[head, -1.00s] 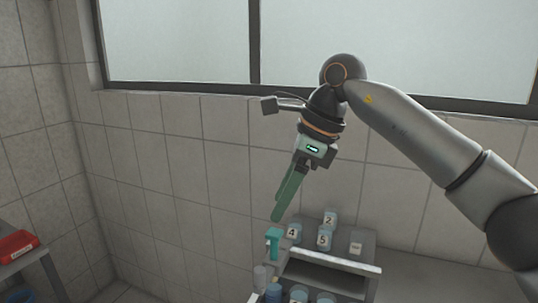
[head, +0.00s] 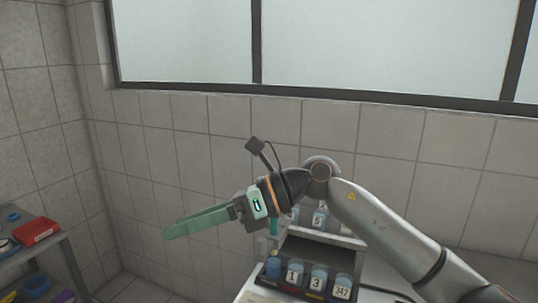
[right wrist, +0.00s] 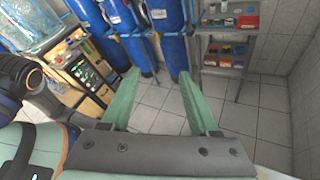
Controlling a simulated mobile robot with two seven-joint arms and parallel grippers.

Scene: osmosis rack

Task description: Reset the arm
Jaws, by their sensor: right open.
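My right gripper (head: 168,231) is in the head view, with its green fingers pointing left and slightly down. Its arm comes in from the right, in front of the grey rack. In the right wrist view the right gripper's two fingers (right wrist: 160,90) are spread apart with nothing between them, above the tiled floor. My left gripper is in neither view.
A grey rack (head: 322,247) with numbered jars (head: 317,281) stands on a white counter below the right arm. A shelf with a red box (head: 37,231) is at the left. Blue cylinders (right wrist: 180,55) show in the right wrist view. Open floor lies between.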

